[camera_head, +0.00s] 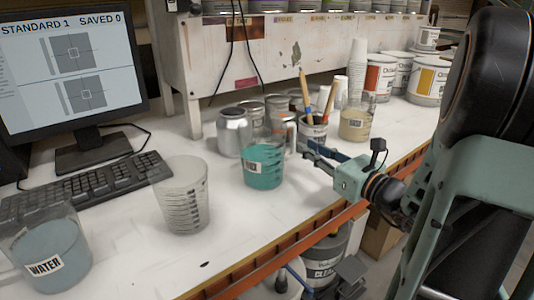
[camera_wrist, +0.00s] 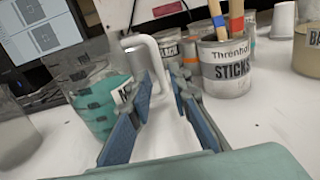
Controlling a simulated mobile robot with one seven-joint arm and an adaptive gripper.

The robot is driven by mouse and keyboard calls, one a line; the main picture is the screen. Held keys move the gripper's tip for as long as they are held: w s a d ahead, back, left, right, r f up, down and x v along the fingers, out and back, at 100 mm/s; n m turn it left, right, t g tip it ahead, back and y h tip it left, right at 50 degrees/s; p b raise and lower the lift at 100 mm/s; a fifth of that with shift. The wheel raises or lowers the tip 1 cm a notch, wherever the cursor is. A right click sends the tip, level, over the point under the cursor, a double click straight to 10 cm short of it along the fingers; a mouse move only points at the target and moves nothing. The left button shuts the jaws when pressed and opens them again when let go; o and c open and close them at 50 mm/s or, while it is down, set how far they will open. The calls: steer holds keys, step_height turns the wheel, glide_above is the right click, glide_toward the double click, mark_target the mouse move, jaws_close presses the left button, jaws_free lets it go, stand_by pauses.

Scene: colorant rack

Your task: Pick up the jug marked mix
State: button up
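A clear jug with teal liquid (camera_head: 264,172) stands upright on the white bench. It also shows at the left of the wrist view (camera_wrist: 92,112). Its label is too small to read in the head view, and a finger partly covers it in the wrist view, so I cannot confirm the word. Its pale handle (camera_wrist: 150,42) points toward my gripper. My gripper (camera_wrist: 164,88) is open, its blue fingers apart on either side of the handle's line. It comes in from the right of the jug (camera_head: 312,156). I cannot tell whether the handle lies fully between the fingertips.
A sticks can (camera_wrist: 225,68) stands close behind the jug, near metal cans (camera_head: 233,133). A tall empty clear jug (camera_head: 183,197) and a WATER jug (camera_head: 48,258) stand to the left. A beige-filled jug (camera_head: 355,124) is behind at right. The bench's orange edge (camera_head: 340,205) is in front.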

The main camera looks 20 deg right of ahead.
mark_target(295, 138)
steer(key=x, duration=0.6)
steer(key=shift+w+a+r+b, duration=0.2)
steer(key=shift+w+b, duration=0.1)
steer(key=shift+b, duration=0.1)
steer(key=shift+c, duration=0.2)
jaws_close()
steer(key=shift+r, duration=0.1)
